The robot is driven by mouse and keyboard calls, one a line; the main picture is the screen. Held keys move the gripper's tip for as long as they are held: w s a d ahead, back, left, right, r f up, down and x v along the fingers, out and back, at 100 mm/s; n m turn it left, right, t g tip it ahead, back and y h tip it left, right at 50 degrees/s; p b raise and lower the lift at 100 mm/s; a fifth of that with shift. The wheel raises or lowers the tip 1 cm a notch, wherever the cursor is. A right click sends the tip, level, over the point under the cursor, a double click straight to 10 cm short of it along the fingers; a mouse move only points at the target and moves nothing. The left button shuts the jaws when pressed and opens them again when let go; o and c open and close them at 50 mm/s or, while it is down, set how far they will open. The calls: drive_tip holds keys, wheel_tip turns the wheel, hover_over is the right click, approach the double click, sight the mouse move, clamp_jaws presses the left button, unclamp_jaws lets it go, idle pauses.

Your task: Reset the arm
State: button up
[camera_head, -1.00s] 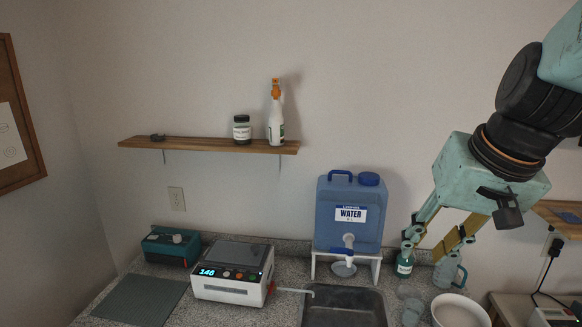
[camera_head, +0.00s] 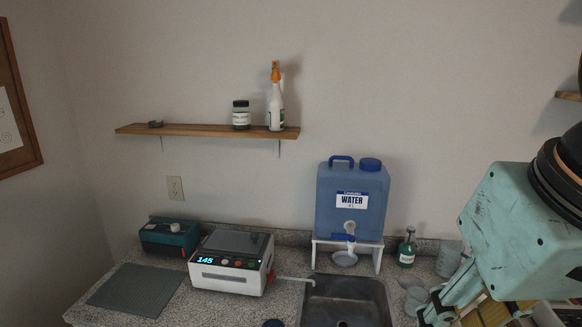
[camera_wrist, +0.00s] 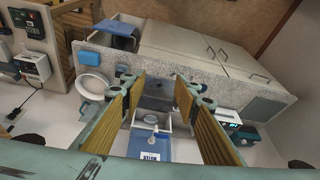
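My gripper (camera_head: 465,315) is at the lower right of the head view. Its pale green housing covers the right end of the counter, and its lower part runs off the bottom edge. In the wrist view, the two yellow-padded fingers of my gripper (camera_wrist: 160,90) stand apart with nothing held between them. The sink (camera_wrist: 158,88) and the blue water jug (camera_wrist: 150,146) show beyond the gap.
The water jug (camera_head: 340,205) stands on a white stand behind the sink (camera_head: 345,290). A green bottle (camera_head: 407,248) and clear glassware (camera_head: 447,257) are close to my gripper. A white device (camera_head: 230,265) sits left. A white bowl (camera_wrist: 92,83) shows in the wrist view. A wall shelf (camera_head: 200,130) holds bottles.

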drive_tip(key=shift+s+d+f+b, duration=0.1)
drive_tip(key=shift+s+f+b, duration=0.15)
drive_tip(key=shift+s, duration=0.65)
drive_tip(key=shift+s+f+b, duration=0.1)
drive_tip(key=shift+s+f, duration=0.25)
drive_tip(key=shift+s, duration=0.5)
drive_tip(key=shift+f, duration=0.15)
wheel_tip(320, 180, down, 8)
drive_tip(key=b, duration=0.8)
drive_tip(key=shift+f+b, duration=0.2)
drive_tip(key=shift+b, duration=0.1)
drive_tip(key=shift+d, duration=0.15)
